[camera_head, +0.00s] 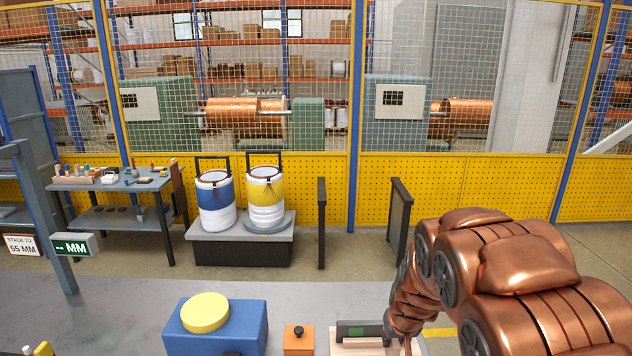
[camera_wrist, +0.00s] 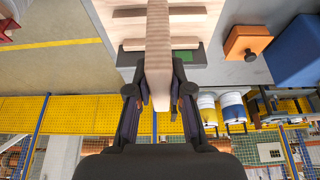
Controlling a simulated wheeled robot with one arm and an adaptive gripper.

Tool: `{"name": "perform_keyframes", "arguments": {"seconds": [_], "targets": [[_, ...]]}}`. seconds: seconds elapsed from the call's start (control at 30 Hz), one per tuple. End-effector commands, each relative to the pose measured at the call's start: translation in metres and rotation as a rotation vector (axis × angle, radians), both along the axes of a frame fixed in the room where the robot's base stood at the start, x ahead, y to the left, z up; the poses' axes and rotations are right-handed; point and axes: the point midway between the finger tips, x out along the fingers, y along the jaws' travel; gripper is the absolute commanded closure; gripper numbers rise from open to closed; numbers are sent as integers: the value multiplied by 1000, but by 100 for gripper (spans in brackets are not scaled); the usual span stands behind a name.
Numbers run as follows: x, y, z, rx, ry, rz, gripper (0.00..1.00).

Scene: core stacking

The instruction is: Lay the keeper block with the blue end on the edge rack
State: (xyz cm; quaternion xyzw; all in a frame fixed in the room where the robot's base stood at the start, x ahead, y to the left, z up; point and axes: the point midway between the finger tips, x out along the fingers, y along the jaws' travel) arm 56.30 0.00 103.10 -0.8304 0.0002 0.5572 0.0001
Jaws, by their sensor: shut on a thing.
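In the wrist view a long, pale wooden block (camera_wrist: 158,40) stands out between the fingers of my gripper (camera_wrist: 159,75), which is shut on it. No blue end shows on the visible part of the block. Beyond it lies a pale board (camera_wrist: 205,30) with several raised strips and a dark bar with a green panel (camera_wrist: 188,56). The board's edge also shows at the bottom of the head view (camera_head: 345,349). Whether the block touches the board I cannot tell. In the head view my copper-coloured arm hides most of the gripper. I cannot make out which thing is the edge rack.
A blue box with a yellow round top (camera_head: 205,313) and an orange box with a black knob (camera_head: 298,340) stand left of the board on the grey table (camera_head: 110,300). Two drums, a side workbench (camera_head: 110,183) and a yellow fence (camera_head: 280,170) lie behind.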

Motion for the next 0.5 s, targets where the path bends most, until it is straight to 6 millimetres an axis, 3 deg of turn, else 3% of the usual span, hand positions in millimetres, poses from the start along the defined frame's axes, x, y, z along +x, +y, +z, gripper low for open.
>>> {"name": "perform_keyframes", "arguments": {"seconds": [0.33,0.5], "targets": [[8,0,1,-1,-7,0,100],[21,0,13,-1,-7,1,100]]}}
